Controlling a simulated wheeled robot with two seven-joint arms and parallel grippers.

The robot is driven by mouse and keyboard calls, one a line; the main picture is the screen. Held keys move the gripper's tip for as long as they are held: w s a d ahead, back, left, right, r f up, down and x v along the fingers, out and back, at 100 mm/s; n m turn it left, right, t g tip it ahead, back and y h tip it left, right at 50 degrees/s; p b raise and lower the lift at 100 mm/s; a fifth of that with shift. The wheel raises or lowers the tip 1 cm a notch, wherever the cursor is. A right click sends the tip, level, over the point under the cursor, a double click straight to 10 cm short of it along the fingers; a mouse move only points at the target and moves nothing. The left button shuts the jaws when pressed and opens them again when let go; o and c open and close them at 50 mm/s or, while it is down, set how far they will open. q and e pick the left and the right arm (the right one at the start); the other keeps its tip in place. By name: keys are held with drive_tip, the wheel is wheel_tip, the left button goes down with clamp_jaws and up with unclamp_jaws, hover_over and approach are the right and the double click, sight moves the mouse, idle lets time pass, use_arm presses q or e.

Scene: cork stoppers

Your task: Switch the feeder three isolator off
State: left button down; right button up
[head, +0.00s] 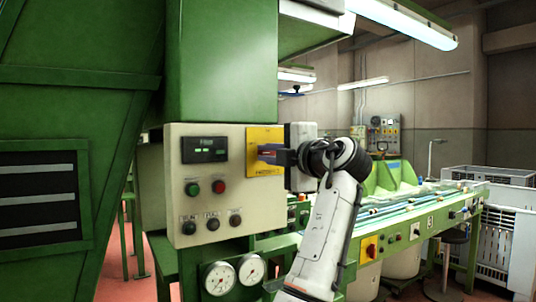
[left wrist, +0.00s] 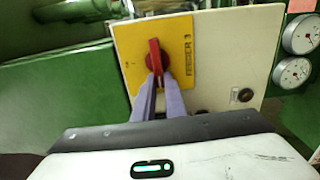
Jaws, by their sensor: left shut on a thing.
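The feeder three isolator is a red rotary handle (left wrist: 154,50) on a yellow plate (left wrist: 184,50). The plate is lettered FEEDER 3 in the left wrist view, where the lettering runs sideways. The handle lies parallel to that lettering. In the head view the yellow plate (head: 264,137) is at the right side of the cream control box, and my gripper hides most of the handle. My left gripper (head: 266,153) is at the plate, shut on the handle. Its two fingers (left wrist: 158,84) close on the handle's near end in the left wrist view. My right gripper is out of view.
The cream control box (head: 210,148) also carries a dark display (head: 204,149), green and red buttons, and several black knobs. Two round gauges (head: 219,278) sit below it. A green conveyor bench (head: 440,215) stands at the right. A large green machine is at the left.

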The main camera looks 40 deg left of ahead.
use_arm(q)
drive_tip(key=c, duration=1.8)
unclamp_jaws()
drive_tip(key=shift+d, duration=0.1)
drive_tip(key=b+v, duration=0.1)
drive_tip(key=v, duration=0.9)
drive_tip(key=shift+f, duration=0.15)
